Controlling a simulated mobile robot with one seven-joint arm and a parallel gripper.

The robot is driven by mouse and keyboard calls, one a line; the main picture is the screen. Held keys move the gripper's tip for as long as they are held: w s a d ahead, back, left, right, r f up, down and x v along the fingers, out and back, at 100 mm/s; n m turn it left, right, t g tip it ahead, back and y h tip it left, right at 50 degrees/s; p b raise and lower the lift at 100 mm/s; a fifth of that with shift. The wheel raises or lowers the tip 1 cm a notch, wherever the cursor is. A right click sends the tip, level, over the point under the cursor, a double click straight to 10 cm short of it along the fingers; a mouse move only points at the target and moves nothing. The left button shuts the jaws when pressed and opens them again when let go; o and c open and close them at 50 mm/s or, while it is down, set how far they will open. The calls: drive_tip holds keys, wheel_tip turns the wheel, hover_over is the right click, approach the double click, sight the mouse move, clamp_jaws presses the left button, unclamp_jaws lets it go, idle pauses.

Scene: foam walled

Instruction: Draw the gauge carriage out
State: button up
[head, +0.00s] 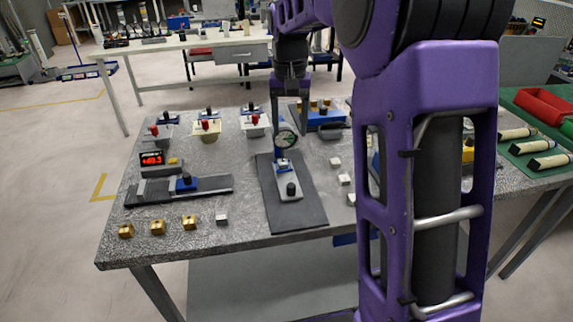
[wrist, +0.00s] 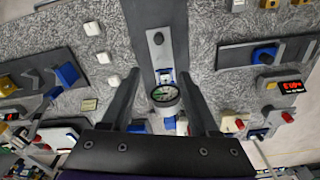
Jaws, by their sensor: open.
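A round dial gauge (head: 287,139) with a pale, partly green face stands on a small light-grey base (head: 288,182) with a black knob, on a dark mat (head: 307,210). The gauge also shows in the wrist view (wrist: 164,95). My gripper (head: 289,125) is pointed down over it and open; in the wrist view its fingers (wrist: 161,78) lie on either side of the gauge, with gaps. I cannot tell how far the tips reach down. A blue block carriage (head: 187,183) sits on a dark rail (head: 215,186) at the left, apart from my gripper.
A red digital readout (head: 152,158) stands behind the rail. Brass blocks (head: 158,228) line the front left. White blocks (head: 345,180) lie right of the mat. Red-knobbed fixtures (head: 207,128) stand behind. My arm hides much of the table's right side.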

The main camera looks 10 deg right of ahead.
sight(291, 185)
drive_tip(key=shift+g, duration=0.3)
drive_tip(key=f+b, duration=0.1)
drive_tip(key=f, duration=0.8)
drive_tip(key=f+b, duration=0.1)
drive_tip(key=f, duration=0.7)
drive_tip(key=shift+s+d+f, duration=0.1)
drive_tip(key=shift+d+f, duration=0.1)
drive_tip(key=shift+f, duration=0.15)
clamp_jaws()
idle(0.4)
